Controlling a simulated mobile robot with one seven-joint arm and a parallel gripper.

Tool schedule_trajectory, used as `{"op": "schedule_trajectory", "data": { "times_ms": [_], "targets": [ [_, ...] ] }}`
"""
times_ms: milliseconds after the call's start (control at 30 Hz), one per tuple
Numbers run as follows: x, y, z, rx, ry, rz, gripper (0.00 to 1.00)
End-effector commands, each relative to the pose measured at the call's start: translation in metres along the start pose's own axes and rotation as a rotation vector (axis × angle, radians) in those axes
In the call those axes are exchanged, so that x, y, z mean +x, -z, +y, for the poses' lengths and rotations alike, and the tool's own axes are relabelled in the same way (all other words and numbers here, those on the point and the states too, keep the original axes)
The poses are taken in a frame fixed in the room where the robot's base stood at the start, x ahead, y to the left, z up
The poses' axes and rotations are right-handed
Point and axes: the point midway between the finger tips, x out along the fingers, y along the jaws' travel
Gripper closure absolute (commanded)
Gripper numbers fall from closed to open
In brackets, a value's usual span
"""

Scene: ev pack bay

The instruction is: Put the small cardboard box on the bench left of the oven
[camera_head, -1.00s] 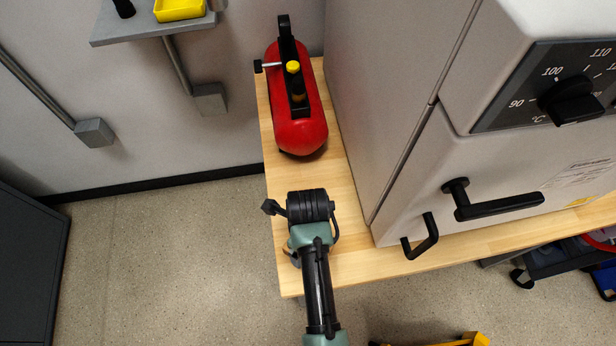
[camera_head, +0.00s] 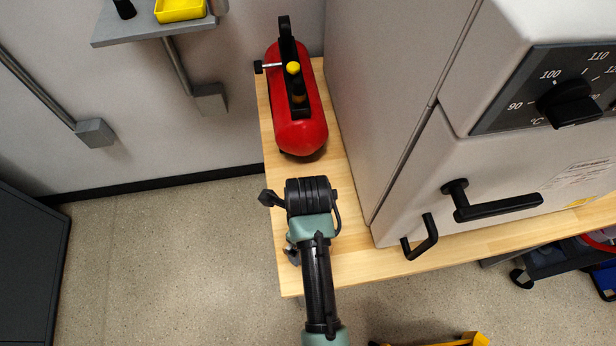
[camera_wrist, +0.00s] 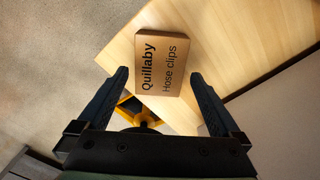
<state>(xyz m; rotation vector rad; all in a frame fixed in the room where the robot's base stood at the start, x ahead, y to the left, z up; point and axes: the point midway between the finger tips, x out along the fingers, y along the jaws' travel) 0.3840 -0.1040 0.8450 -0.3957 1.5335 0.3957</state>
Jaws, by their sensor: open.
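The small cardboard box (camera_wrist: 162,62), printed "Quillaby Hose clips", lies on the wooden bench (camera_wrist: 215,35) near its edge in the wrist view. My gripper (camera_wrist: 159,74) is open, with one finger on each side of the box's lower part in that picture. Clear gaps show between the fingers and the box. In the head view my arm hides the box and the fingers. The oven (camera_head: 400,130) stands on the bench (camera_head: 345,258), to the right of my arm in the head view.
A red tank (camera_head: 300,132) with a black handle stands on the bench behind my wrist, left of the oven. Black handles (camera_head: 490,205) stick out from the oven front. A wall shelf with a yellow bin (camera_head: 180,9) is at the upper left.

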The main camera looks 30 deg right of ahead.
Motion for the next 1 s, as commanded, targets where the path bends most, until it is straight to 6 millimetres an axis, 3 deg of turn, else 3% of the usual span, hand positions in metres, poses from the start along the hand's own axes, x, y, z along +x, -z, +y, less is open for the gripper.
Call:
{"op": "schedule_trajectory", "data": {
  "times_ms": [200,400,1000],
  "targets": [
    [-0.048,-0.001,-0.001,0.000,0.002,-0.004,0.00],
    [-0.073,-0.001,-0.001,0.000,0.001,-0.002,0.00],
    [-0.077,0.000,0.000,0.000,0.000,0.000,0.00]
  ]
}}
